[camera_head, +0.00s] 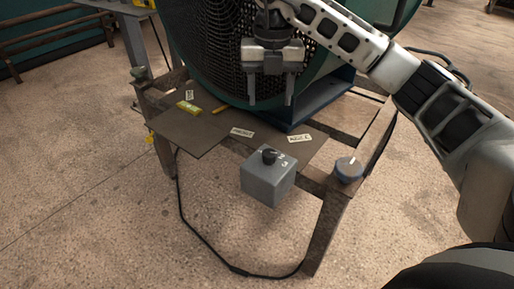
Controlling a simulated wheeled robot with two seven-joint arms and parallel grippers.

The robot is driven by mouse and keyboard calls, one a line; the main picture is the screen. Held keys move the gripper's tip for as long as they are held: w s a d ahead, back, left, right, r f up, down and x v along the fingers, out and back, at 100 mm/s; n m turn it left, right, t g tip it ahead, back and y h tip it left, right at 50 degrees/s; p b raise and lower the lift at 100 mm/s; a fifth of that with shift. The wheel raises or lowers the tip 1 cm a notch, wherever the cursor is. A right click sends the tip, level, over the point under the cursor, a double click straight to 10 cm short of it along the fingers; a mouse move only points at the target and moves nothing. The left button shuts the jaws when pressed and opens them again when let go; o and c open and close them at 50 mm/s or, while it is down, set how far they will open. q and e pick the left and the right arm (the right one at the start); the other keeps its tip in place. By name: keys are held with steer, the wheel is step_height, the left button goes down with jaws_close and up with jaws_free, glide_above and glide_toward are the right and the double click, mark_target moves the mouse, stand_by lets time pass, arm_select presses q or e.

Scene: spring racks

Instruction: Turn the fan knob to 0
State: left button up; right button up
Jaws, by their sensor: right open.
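The fan knob (269,156) is a small black dial on top of a grey control box (268,182) at the front edge of the stand. White digits show beside the knob, but its exact setting is too small to tell. The large green fan (200,62) with a black mesh grille stands behind it. My right gripper (270,101) is open and empty, pointing down in front of the fan grille. It is above and behind the knob, apart from it. My left gripper is not in view.
The worn metal stand (180,132) holds paper labels (242,132) and a yellow object (188,107). A round blue-grey piece (348,170) sits at its right corner. A black cable (181,205) runs down to the floor. The space above the box is clear.

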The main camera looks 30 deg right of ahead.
mark_target(270, 153)
steer(key=f, duration=0.4)
steer(key=f+b, duration=0.1)
steer(key=f, duration=0.4)
steer(key=f+b, duration=0.1)
steer(key=f, duration=0.4)
steer(key=shift+s+d+f, duration=0.1)
steer(key=shift+s+f, duration=0.15)
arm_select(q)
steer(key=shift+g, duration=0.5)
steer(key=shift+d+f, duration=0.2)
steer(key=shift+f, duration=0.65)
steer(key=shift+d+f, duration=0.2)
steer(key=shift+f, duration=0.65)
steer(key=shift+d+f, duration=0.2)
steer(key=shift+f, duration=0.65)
arm_select(e)
steer(key=shift+f, duration=0.5)
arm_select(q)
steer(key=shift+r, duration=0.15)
arm_select(e)
steer(key=c, duration=1)
